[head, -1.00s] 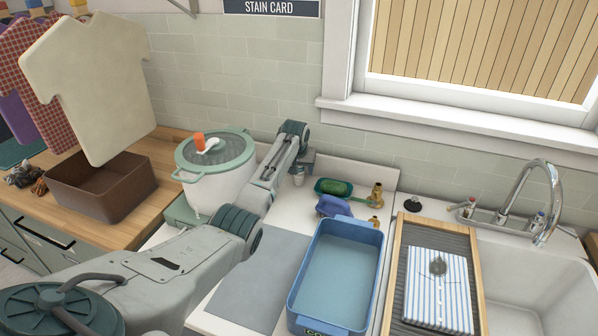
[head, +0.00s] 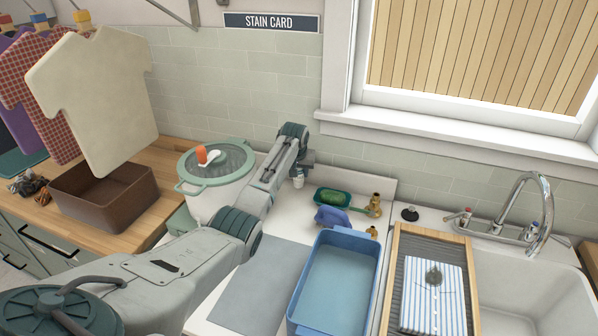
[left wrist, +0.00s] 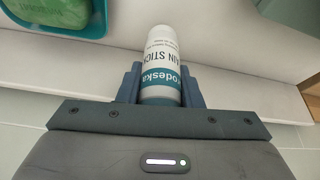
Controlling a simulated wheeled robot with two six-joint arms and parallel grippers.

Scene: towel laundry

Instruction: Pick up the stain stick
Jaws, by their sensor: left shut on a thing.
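The stain stick (left wrist: 162,65) is a white cylinder with a teal band and the printed words "STAIN STICK". In the left wrist view it lies between the two fingers of my left gripper (left wrist: 160,85), which is shut on it. In the head view the stick's white end (head: 298,182) shows just below my left gripper (head: 304,164), near the back ledge of the counter. My right gripper is not in view.
A white pot with a green lid (head: 228,160) is on the left. A blue basin (head: 337,285), a washboard (head: 391,290) and a sink (head: 530,290) lie to the right.

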